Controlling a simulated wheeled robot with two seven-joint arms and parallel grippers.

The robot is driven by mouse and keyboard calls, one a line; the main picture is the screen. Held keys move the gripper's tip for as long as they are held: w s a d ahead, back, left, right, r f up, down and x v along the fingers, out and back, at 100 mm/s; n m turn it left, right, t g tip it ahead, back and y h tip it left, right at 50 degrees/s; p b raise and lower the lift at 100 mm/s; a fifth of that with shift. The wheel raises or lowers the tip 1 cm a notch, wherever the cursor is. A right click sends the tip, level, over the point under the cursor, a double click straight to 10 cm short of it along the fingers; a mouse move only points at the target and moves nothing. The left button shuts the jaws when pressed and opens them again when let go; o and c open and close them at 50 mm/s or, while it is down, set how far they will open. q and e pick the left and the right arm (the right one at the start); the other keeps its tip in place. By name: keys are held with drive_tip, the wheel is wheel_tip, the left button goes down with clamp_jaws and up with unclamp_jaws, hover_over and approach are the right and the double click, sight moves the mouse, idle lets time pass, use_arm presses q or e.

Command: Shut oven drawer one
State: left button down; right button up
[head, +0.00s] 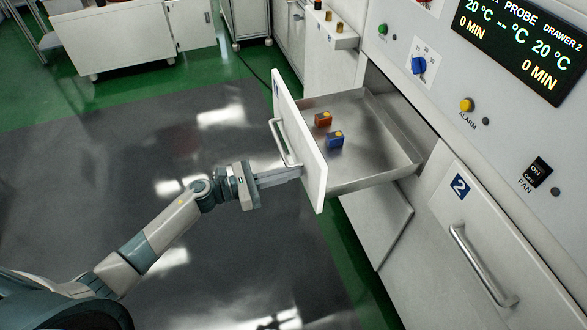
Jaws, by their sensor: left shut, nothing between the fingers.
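Oven drawer one (312,165) is pulled out from the oven, its white front facing left and its metal tray showing. The drawer handle (281,143) is on the outer face of the front. My right gripper is not in view.
Drawer two (475,235), labelled 2, is shut at the right. The control panel (462,80) with knobs and a display is above it. White cabinets (135,35) stand at the back. The grey floor mat (110,160) at the left is clear.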

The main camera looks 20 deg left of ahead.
sight(392, 161)
use_arm(q)
drive_tip(key=shift+w+d, duration=0.3)
drive_tip(key=shift+d, duration=0.15)
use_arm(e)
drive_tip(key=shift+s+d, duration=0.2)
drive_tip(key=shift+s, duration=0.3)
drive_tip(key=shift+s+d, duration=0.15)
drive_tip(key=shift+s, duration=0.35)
use_arm(q)
drive_tip(key=shift+d, duration=0.1)
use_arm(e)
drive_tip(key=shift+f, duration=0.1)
